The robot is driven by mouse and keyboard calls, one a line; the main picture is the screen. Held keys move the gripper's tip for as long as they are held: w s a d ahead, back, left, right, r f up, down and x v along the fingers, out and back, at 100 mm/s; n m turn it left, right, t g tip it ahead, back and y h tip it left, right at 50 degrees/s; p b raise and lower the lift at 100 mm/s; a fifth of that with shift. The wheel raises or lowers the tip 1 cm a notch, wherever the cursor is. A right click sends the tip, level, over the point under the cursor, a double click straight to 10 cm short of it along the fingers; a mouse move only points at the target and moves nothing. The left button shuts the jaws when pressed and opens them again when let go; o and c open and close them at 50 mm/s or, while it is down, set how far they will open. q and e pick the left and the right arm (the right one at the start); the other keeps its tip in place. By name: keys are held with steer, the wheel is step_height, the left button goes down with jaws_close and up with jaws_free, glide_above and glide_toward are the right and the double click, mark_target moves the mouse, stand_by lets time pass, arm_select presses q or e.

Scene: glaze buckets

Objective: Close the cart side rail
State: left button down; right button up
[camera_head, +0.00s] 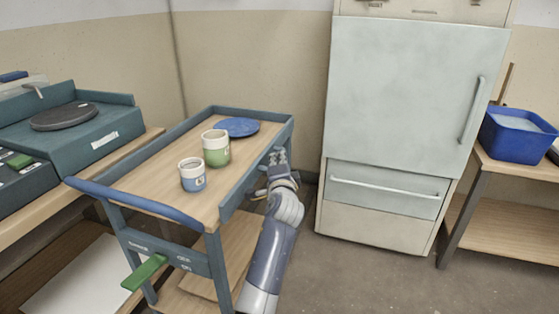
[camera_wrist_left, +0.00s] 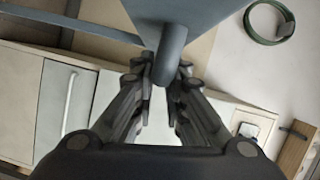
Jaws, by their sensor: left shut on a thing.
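The blue-grey cart (camera_head: 212,252) stands in the middle of the head view with a wooden top. Its side rail (camera_head: 238,190) is a blue-grey board along the top's right edge and looks upright; I cannot tell whether it is latched. My left gripper (camera_head: 277,160) is at the outer side of this rail, toward its far end, and partly hides it. In the left wrist view, the left gripper (camera_wrist_left: 167,78) is shut on a round-ended blue-grey bar (camera_wrist_left: 172,50) that joins a flat panel (camera_wrist_left: 180,10), apparently part of the rail. My right gripper is not in view.
A blue plate (camera_head: 237,126), a green-and-white cup (camera_head: 215,150) and a blue-and-white cup (camera_head: 192,176) stand on the cart top. A green pedal (camera_head: 145,272) juts out low in front. A pale cabinet (camera_head: 410,100) stands right; floor between is clear.

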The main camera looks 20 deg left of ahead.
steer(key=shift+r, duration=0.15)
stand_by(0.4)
arm_select(q)
steer(key=c, duration=1.6)
jaws_free()
steer(key=shift+r, duration=0.1)
